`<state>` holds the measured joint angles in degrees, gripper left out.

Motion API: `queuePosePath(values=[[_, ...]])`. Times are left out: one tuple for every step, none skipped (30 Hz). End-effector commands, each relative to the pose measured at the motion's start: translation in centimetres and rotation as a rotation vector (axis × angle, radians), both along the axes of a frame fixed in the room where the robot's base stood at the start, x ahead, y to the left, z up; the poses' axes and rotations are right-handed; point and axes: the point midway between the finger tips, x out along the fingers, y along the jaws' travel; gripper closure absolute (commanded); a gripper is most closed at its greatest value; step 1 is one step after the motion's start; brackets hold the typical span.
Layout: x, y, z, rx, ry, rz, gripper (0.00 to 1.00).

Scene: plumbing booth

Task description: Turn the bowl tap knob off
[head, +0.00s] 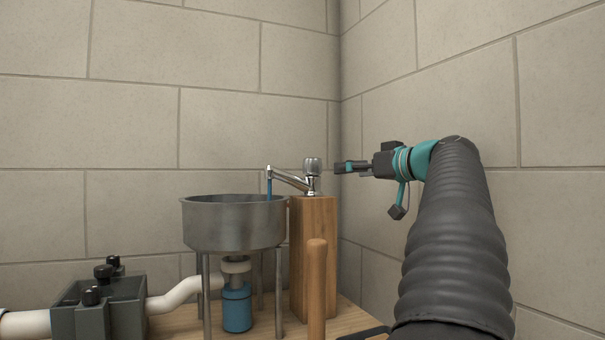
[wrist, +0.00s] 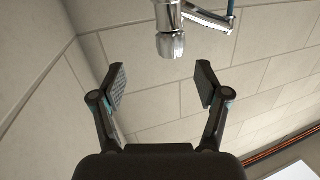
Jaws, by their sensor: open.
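The tap knob (head: 312,165) is a ribbed chrome cap on top of the chrome tap (head: 292,180), which stands on a wooden post. Blue water (head: 269,187) shows at the spout end, over the metal bowl (head: 232,225). My gripper (head: 340,167) is just right of the knob, at about its height, with a small gap. In the wrist view my gripper (wrist: 160,82) is open and empty, its two fingers wide apart. The knob (wrist: 171,46) lies ahead, beyond the fingertips and roughly centred between them; it is not between the pads.
The wooden post (head: 313,255) stands right of the bowl, with a rounded wooden handle (head: 317,285) in front. A grey box with black knobs (head: 98,305) joins a white pipe (head: 175,298) at lower left. Tiled walls meet behind the tap.

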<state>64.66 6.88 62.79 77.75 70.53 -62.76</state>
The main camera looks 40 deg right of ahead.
Motion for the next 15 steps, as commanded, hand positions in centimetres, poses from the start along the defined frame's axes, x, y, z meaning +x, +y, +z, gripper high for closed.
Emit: queuePosePath(values=[[-0.7, -0.3, 0.2, -0.019, -0.026, 0.030, 0.25], [-1.0, -0.2, 0.5, -0.032, -0.040, 0.049, 0.25], [-1.4, -0.1, 0.8, -0.043, -0.055, 0.068, 0.25], [-1.6, 0.0, 1.0, -0.050, -0.064, 0.078, 0.25], [-1.7, 0.0, 1.1, -0.056, -0.071, 0.088, 0.25], [-1.7, 0.1, 1.2, -0.061, -0.076, 0.095, 0.25], [-1.7, 0.2, 1.3, -0.063, -0.079, 0.099, 0.25], [-1.5, 0.2, 1.4, -0.064, -0.080, 0.101, 0.25], [-1.2, 0.3, 1.4, -0.065, -0.080, 0.102, 0.25], [-0.9, 0.3, 1.4, -0.065, -0.080, 0.103, 0.25], [-0.5, 0.4, 1.4, -0.064, -0.079, 0.103, 0.25], [0.0, 0.5, 1.4, -0.064, -0.080, 0.103, 0.25], [0.5, 0.6, 1.5, -0.063, -0.080, 0.103, 0.25], [1.0, 0.7, 1.5, -0.063, -0.080, 0.104, 0.25], [1.8, 0.8, 1.5, -0.063, -0.080, 0.103, 0.25]])
